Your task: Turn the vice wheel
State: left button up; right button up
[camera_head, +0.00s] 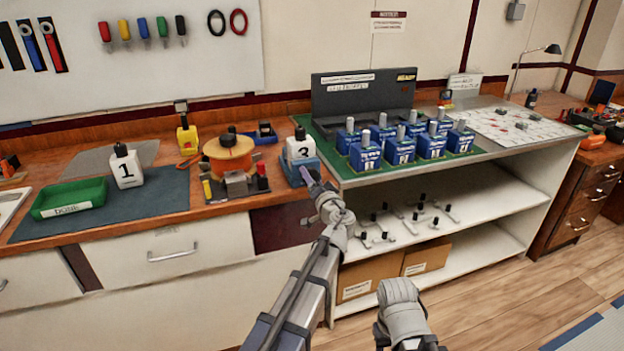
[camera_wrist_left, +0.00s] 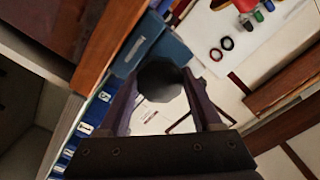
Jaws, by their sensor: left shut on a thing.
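The blue vice (camera_head: 302,170) stands at the front edge of the wooden bench, in front of a white bottle marked 3 (camera_head: 300,147). It also shows as a blue block in the left wrist view (camera_wrist_left: 172,50). My left gripper (camera_head: 311,177) is at its front. In the left wrist view a dark round wheel (camera_wrist_left: 160,80) sits between the two fingers of my left gripper (camera_wrist_left: 162,95), which is shut on it. In the head view the gripper mostly hides the wheel.
To the left are an orange spool (camera_head: 228,156), a bottle marked 1 (camera_head: 126,167) and a green tray (camera_head: 70,198). To the right, several blue breakers (camera_head: 400,148) stand on a green mat, above open white shelves (camera_head: 470,180). Floor is free at the lower right.

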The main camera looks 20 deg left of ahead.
pick_arm(q)
jog(key=shift+m, duration=0.7)
jog(key=o, duration=1.4)
jog(key=shift+s+d, duration=0.1)
jog(key=v, duration=0.7)
jog(key=shift+s+d, duration=0.2)
jog(key=shift+s, duration=0.05)
jog(key=shift+c, duration=0.2)
